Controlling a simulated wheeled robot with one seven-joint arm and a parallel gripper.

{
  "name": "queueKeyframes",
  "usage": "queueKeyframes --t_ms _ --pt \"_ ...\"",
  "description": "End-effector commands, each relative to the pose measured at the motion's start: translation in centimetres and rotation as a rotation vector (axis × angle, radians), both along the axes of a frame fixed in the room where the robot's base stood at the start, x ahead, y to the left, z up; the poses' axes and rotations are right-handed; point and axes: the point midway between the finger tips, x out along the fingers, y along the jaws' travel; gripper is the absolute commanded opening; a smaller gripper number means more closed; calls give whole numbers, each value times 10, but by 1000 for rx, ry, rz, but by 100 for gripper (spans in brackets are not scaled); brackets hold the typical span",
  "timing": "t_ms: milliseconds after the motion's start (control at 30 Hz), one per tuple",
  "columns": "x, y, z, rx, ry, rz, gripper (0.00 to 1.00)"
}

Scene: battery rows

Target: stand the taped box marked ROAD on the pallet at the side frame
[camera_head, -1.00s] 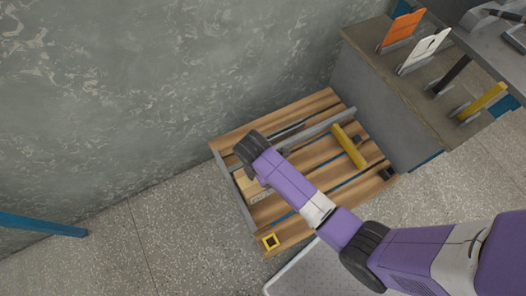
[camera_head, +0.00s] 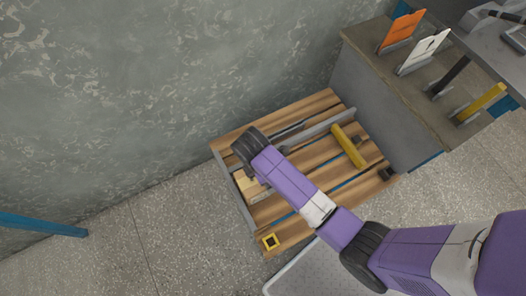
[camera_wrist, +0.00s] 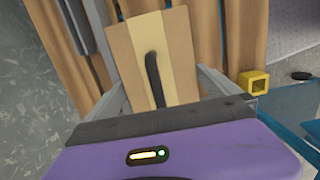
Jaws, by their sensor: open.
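A cardboard box with a pale tape stripe (camera_wrist: 136,52) is in front of my gripper (camera_wrist: 158,78) in the wrist view. The box also shows in the head view (camera_head: 251,187), partly hidden under my wrist, at the left end of the wooden pallet (camera_head: 290,225). My gripper is open, with one grey finger on each side of the box's near end; I cannot tell whether they touch it. A dark curved strip crosses the tape. No word on the box is readable. A grey side frame rail (camera_head: 235,192) runs along the pallet's left edge, close to the box.
Another grey rail (camera_head: 322,128) and a yellow bar (camera_head: 348,146) are on the pallet. A yellow square piece (camera_head: 270,241) is at its front corner. A grey cabinet (camera_head: 375,105) stands at right, a wall behind. Floor at left is mostly clear.

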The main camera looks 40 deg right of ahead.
Motion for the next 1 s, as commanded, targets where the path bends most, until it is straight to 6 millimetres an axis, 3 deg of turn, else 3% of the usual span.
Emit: queueKeyframes --t_ms 300,500,833,1000 --pt "2 8 67 0 -3 0 100" --pt "2 11 91 0 -1 0 100" --pt "2 12 98 0 0 0 100" --pt "-7 7 87 1 -45 -38 100"
